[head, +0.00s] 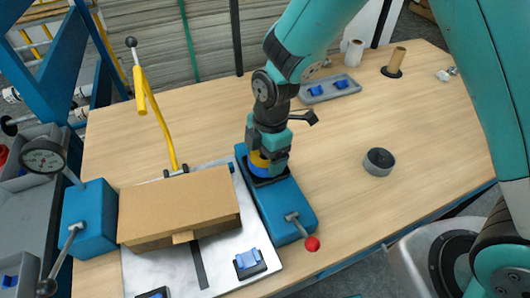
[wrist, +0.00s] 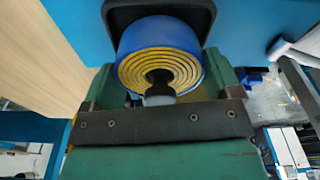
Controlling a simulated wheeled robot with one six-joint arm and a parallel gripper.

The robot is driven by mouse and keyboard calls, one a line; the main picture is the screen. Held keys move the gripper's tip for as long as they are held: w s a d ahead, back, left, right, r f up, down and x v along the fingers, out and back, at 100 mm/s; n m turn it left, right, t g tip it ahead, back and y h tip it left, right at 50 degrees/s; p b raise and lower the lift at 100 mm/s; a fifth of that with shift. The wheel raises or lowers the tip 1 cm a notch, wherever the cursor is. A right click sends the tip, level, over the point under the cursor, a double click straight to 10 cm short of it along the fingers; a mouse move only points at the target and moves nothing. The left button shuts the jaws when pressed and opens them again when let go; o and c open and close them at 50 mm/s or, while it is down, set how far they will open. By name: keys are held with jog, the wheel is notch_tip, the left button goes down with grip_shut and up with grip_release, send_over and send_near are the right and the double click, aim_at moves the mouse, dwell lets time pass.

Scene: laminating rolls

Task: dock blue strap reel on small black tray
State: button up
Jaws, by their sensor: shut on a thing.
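The blue strap reel (head: 260,169), with a yellow ringed face, is between the fingers of my gripper (head: 267,163). In the wrist view the reel (wrist: 129,45) fills the space between the green fingers, its yellow coils facing the camera. The small black tray (head: 268,182) sits on a blue base on the workbench, and the reel is right at it. In the wrist view the dark tray rim (wrist: 205,14) shows behind the reel. My gripper is shut on the reel. I cannot tell whether the reel rests on the tray floor.
A red-knobbed lever (head: 311,243) is on the blue base. A grey roll (head: 379,161) and a grey tray (head: 330,91) stand right. The bench front right is clear.

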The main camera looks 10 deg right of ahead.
jog(key=shift+f+b, duration=0.45)
jog(key=shift+f, duration=0.15)
jog(key=o, duration=0.7)
jog(key=shift+o, duration=0.2)
jog(key=shift+w+d+r+p, duration=0.1)
jog(key=shift+d+r+p, duration=0.1)
jog(key=shift+r+p, duration=1.45)
jog(key=shift+w+d+r+p, duration=0.1)
jog(key=shift+d+r+p, duration=0.1)
jog(key=shift+r+p, duration=1.45)
jog(key=shift+w+d+r+p, duration=0.15)
jog(key=shift+r+p, duration=0.95)
jog(key=shift+r, duration=1.1)
jog(key=shift+s, duration=0.1)
jog(key=s+d+r+m+y, duration=0.1)
jog(key=s+d+r+m, duration=0.2)
jog(key=s+r+m, duration=0.4)
jog(key=s+d+r+m+y, duration=0.2)
jog(key=s+r+m, duration=0.6)
jog(key=r, duration=0.5)
jog(key=shift+s+d+m+t, duration=0.3)
jog(key=shift+s+d, duration=0.1)
jog(key=shift+s, duration=0.85)
